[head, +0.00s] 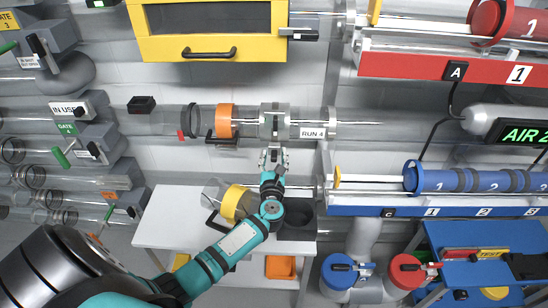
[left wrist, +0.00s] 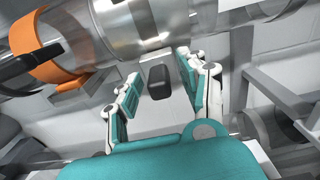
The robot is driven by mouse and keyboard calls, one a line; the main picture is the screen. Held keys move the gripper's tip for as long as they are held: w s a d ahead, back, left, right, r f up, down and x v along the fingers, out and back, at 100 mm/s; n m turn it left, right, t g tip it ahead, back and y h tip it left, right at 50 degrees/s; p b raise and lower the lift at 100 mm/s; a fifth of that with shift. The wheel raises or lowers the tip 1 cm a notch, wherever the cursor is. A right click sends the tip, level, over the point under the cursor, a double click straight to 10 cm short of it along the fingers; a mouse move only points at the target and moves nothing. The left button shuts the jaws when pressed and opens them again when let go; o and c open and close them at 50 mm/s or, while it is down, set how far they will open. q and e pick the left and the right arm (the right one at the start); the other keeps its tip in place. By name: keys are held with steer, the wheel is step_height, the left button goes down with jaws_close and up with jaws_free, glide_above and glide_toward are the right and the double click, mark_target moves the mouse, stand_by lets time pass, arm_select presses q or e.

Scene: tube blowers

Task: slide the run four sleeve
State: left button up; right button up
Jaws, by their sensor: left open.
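The run four tube (head: 350,131) is clear and runs across the middle of the head view, with a "RUN 4" label (head: 313,133). A silvery metal sleeve (head: 275,112) sits around it, left of the label. In the left wrist view the sleeve (left wrist: 160,28) crosses the top, and a dark knob (left wrist: 158,82) stands between my fingers. My left gripper (head: 273,154) is open just below the sleeve, its fingers (left wrist: 159,72) on either side of the knob. I cannot tell whether they touch it. My right gripper is in neither view.
An orange collar (head: 224,121) with a dark handle sits on the tube left of the sleeve. A yellow cabinet (head: 160,47) hangs above. A blue rail (head: 365,211) lies to the right. A white table (head: 160,225) with a yellow-banded container (head: 234,203) stands below.

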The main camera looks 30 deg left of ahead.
arm_select(q)
jaws_close()
stand_by(0.3)
steer(key=s+a, duration=0.2)
steer(key=a, duration=0.1)
steer(key=s+a, duration=0.1)
steer(key=shift+a, duration=0.35)
jaws_free()
steer(key=shift+s+a, duration=0.1)
steer(key=shift+a, duration=0.1)
